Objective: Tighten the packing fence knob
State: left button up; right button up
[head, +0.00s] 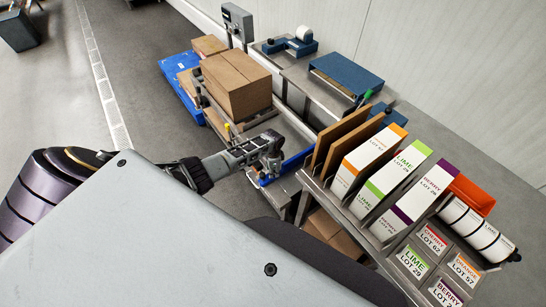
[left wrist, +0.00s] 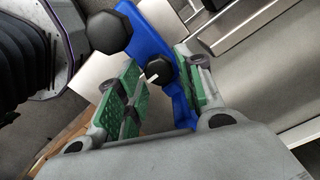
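The blue packing fence (head: 297,159) lies along the edge of the packing bench in the head view. In the left wrist view the blue fence part (left wrist: 150,42) carries a black knob (left wrist: 159,71) with a small white mark. My left gripper (head: 268,166) is at the fence's near end. In the left wrist view its green-padded fingers (left wrist: 162,75) are apart, one on each side of this knob. I cannot tell whether they touch it. A larger black knob (left wrist: 109,32) stands beside the left finger. The gripper hides the knobs in the head view. My right gripper is not in view.
Brown cartons (head: 236,85) stand behind the gripper. A rack of tall lolly boxes (head: 392,180) and labelled bins (head: 437,240) stands to the right. A blue-topped machine (head: 346,72) stands at the back. Open floor (head: 150,90) lies to the left.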

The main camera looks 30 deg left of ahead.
pick_arm(q)
jog(key=shift+r, duration=0.15)
notch_tip(320, 180, up, 12)
jog(key=shift+f, duration=0.2)
dwell(0.7)
jog(key=shift+d, duration=0.1)
dwell(0.5)
